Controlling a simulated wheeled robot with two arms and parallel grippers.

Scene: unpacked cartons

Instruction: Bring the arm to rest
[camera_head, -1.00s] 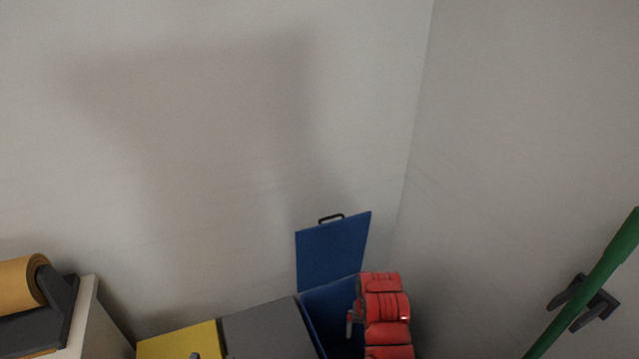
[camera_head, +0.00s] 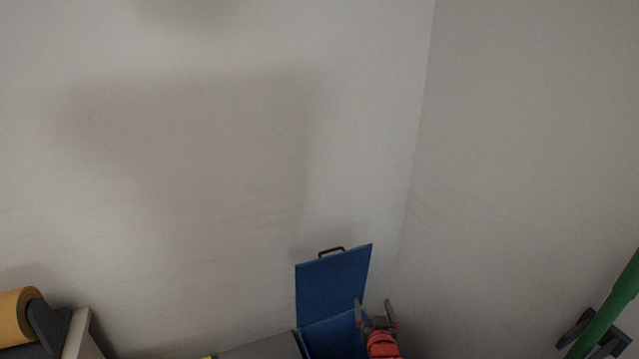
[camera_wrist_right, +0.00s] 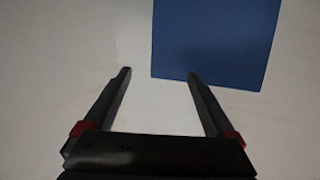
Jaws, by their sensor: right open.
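My right gripper (camera_head: 374,306) is at the bottom of the head view, in front of the open blue bin. In the right wrist view its two dark fingers (camera_wrist_right: 158,78) stand apart with nothing between them. The red arm behind it is mostly below the head view's edge. My left gripper is not in view.
The blue bin (camera_head: 322,334) has its lid (camera_head: 333,287) raised against the wall; the lid also shows in the right wrist view (camera_wrist_right: 214,40). A grey lid (camera_head: 262,348) lies beside it. A yellow-brown roll (camera_head: 14,314) is at left, a green pole (camera_head: 612,306) at right.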

